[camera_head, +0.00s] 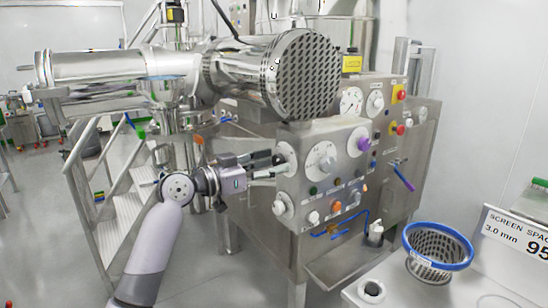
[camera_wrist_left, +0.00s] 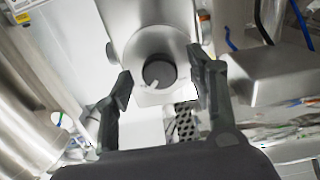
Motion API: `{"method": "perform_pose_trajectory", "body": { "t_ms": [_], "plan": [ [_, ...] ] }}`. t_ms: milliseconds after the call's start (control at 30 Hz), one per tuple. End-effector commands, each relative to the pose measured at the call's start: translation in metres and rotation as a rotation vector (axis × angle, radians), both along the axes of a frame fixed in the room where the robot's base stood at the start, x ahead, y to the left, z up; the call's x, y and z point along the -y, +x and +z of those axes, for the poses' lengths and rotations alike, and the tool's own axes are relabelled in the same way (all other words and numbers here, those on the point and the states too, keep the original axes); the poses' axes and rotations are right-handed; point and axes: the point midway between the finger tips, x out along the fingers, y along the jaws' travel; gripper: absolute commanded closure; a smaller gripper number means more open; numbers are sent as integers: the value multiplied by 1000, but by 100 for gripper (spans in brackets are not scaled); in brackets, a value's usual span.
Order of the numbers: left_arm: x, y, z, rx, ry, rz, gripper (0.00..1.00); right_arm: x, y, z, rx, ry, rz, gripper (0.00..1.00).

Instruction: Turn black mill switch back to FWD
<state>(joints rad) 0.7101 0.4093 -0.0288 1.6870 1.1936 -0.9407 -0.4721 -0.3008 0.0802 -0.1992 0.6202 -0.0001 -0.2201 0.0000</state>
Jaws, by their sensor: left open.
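The black mill switch (camera_head: 279,158) is a round knob on a pale round plate at the left end of the steel control panel (camera_head: 300,222). In the left wrist view the black knob (camera_wrist_left: 159,72) faces the camera, and a light pointer mark shows at its lower edge. My left gripper (camera_head: 268,170) is open at the panel's left side. In the left wrist view its two dark fingers stand to the left and right of the knob, with visible gaps. Whether the fingertips reach past its face I cannot tell. Lettering around the switch is not readable. My right gripper is not in view.
A large white dial (camera_head: 322,160), a purple knob (camera_head: 363,144) and several small buttons sit on the panel's front. The steel mill drum (camera_head: 300,75) is above. A blue-rimmed screen basket (camera_head: 438,246) stands on the bench at right. Stairs (camera_head: 118,215) are at left.

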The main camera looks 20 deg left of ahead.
Motion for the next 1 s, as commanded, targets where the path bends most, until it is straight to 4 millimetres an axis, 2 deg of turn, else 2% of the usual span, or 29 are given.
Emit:
{"method": "perform_pose_trajectory", "body": {
  "t_ms": [133,433,1000],
  "plan": [
    [6,7,1,0,-1,-1,49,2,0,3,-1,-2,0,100],
    [7,9,0,0,0,0,49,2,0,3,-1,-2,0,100],
    [7,8,0,0,0,0,87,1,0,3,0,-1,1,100]
  ]
}}
